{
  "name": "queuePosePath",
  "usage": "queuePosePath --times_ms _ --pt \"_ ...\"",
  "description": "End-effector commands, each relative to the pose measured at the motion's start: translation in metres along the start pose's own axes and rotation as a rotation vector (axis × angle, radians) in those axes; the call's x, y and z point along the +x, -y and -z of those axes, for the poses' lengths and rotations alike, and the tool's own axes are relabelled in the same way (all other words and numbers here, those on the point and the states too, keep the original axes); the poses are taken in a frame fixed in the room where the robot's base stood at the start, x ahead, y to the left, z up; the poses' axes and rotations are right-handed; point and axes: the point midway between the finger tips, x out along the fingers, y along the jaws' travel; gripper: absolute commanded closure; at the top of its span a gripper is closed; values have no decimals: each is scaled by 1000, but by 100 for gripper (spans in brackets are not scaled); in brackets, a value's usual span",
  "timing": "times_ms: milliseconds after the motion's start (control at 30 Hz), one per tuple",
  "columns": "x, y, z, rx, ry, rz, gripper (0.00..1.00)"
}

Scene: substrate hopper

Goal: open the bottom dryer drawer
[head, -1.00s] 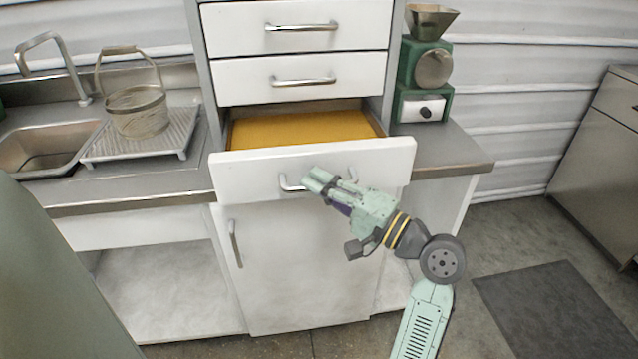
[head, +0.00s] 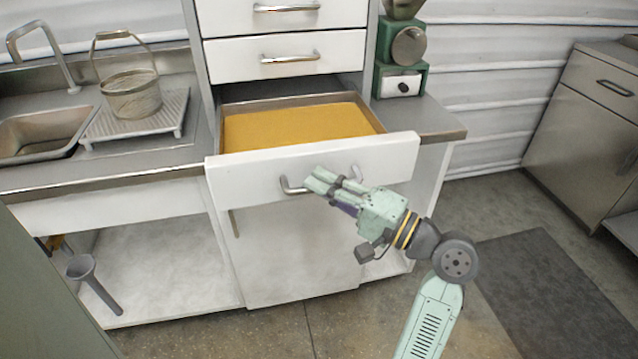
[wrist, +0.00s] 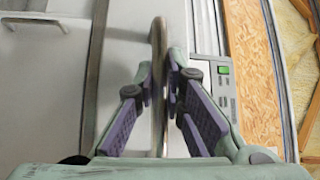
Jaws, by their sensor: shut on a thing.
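The bottom dryer drawer (head: 240,181) is pulled out, with a white front and a yellow-orange layer (head: 295,127) inside. Its metal bar handle (head: 290,187) is partly hidden behind my gripper (head: 318,182). My gripper is shut on the handle. In the wrist view my gripper (wrist: 163,85) has its purple-padded fingers on both sides of the handle bar (wrist: 158,50). Two more white drawers above, the upper one (head: 225,17) and the middle one (head: 226,60), are closed.
A sink (head: 45,133) and a wire basket (head: 132,97) on a drain tray are at left. A green machine (head: 401,78) stands on the right counter. A funnel (head: 84,268) lies in the open bay below left. A dark mat (head: 560,280) lies on the floor at right.

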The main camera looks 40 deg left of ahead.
Motion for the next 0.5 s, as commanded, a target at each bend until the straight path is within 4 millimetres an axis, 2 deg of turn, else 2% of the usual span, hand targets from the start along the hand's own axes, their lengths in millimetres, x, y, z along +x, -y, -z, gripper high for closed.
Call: queuePosePath --times_ms 233,267,500 --pt "0 -1 0 -2 0 -2 100" --pt "0 -1 0 -2 0 -2 88" --pt "0 0 0 0 1 -1 72"
